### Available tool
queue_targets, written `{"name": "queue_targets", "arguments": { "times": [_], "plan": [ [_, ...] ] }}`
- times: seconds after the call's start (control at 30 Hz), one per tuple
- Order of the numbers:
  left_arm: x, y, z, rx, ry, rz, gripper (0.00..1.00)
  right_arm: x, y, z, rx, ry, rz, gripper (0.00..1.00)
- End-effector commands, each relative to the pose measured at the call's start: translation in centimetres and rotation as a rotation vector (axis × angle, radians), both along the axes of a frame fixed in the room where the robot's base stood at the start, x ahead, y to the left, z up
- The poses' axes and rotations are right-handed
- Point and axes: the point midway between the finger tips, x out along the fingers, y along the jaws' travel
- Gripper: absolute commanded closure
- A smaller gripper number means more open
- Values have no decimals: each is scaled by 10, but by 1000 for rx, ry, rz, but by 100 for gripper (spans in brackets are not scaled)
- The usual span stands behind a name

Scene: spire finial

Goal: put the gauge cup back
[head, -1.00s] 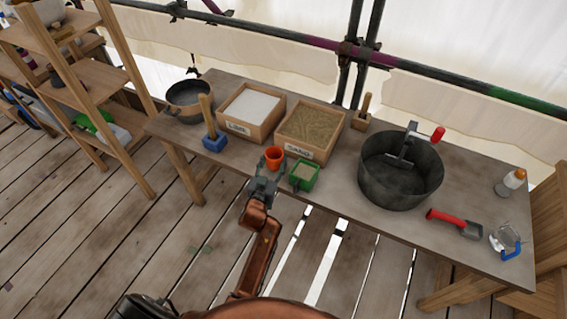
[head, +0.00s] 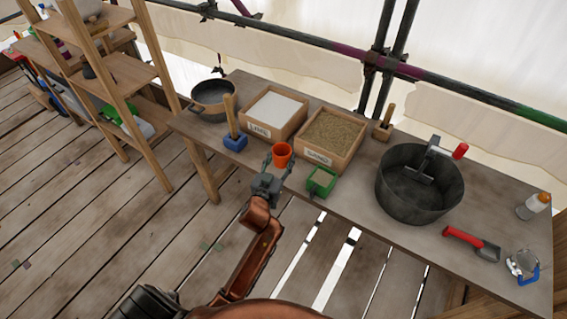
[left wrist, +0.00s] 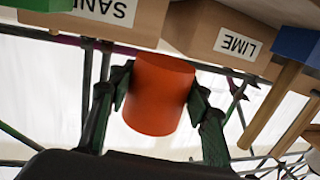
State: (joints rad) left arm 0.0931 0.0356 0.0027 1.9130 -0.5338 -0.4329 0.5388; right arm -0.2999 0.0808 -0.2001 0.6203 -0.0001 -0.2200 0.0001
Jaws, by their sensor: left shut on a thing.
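An orange cup (head: 282,154), seemingly the gauge cup, is at the table's front edge, in front of the lime and sand boxes. My left gripper (head: 279,165) is shut on it from the front. In the left wrist view the orange cup (left wrist: 158,95) sits between the two fingers (left wrist: 160,90), which press its opposite sides. I cannot tell how high it is above the tabletop. My right gripper is not in view.
The lime box (head: 257,130) and sand box (head: 318,157) stand behind. A blue-based tool (head: 235,142) and dark pan (head: 212,108) are at left.

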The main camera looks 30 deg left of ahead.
Motion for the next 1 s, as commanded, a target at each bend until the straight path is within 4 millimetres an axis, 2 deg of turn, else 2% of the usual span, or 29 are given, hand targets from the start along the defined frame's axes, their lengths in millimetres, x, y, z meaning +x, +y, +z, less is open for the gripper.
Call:
{"name": "queue_targets", "arguments": {
  "times": [0.03,0.1,0.23,0.47,0.57,0.63,0.77,1.0],
  "plan": [
    [11,5,-12,2,2,0,79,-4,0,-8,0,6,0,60],
    [20,10,-28,0,4,0,79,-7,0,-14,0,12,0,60],
    [34,17,-45,1,2,-1,79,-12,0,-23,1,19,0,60],
    [44,23,-57,0,-1,0,79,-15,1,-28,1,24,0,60],
    [50,26,-73,0,3,0,79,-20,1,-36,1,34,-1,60],
    [49,26,-88,-1,5,-1,79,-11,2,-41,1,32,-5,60],
    [49,26,-92,0,1,0,79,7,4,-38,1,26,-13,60],
    [49,25,-91,-1,-1,-1,79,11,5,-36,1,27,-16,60]
  ]
}}
